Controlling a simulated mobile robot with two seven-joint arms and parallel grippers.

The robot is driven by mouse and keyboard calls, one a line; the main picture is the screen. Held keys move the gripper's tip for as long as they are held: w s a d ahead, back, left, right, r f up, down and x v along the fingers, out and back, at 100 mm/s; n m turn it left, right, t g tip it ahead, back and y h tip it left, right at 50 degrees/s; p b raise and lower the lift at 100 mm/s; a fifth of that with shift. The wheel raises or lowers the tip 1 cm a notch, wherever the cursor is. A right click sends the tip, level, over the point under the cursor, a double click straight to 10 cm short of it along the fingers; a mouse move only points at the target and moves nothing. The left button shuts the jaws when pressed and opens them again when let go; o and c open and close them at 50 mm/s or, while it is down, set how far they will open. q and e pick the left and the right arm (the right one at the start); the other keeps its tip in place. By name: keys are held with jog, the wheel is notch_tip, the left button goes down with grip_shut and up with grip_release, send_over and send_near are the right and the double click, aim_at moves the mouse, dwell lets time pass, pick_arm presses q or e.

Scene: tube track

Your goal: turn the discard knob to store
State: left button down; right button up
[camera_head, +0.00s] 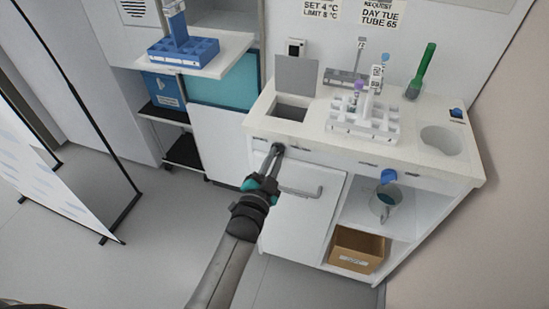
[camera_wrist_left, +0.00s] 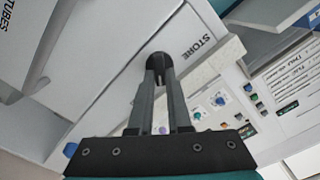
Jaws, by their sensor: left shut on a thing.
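A dark round knob (camera_wrist_left: 159,63) sits on the white front panel, with the printed word STORE (camera_wrist_left: 198,43) to its right in the left wrist view. My left gripper (camera_wrist_left: 160,76) is shut on the knob, a fingertip on each side. In the head view the left gripper (camera_head: 274,153) reaches the front edge of the white counter, and the knob (camera_head: 279,147) shows as a small dark spot at its tips. The fingers hide part of the knob, and I cannot tell which way it points. My right gripper is in neither view.
The counter (camera_head: 310,140) has an open bin with a raised grey lid (camera_head: 296,76), a white tube rack (camera_head: 350,124) and a green tube (camera_head: 421,70). Below are a handled cabinet door (camera_head: 298,225), a jug (camera_head: 382,204) and a cardboard box (camera_head: 357,251). Open floor lies to the left.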

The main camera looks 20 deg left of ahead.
pick_arm(q)
jog(key=shift+n, duration=0.3)
jog(key=shift+a+n+p, duration=0.15)
jog(key=shift+n+p, duration=0.35)
jog(key=shift+n, duration=2.05)
jog(key=shift+a+n+p, duration=0.15)
jog(key=shift+n+p, duration=0.4)
jog(key=shift+n, duration=1.95)
jog(key=shift+a+n+p, duration=0.15)
jog(key=shift+n+p, duration=0.35)
jog(key=shift+n, duration=2.05)
jog(key=c, duration=0.9)
grip_release()
jog(key=shift+o, duration=0.2)
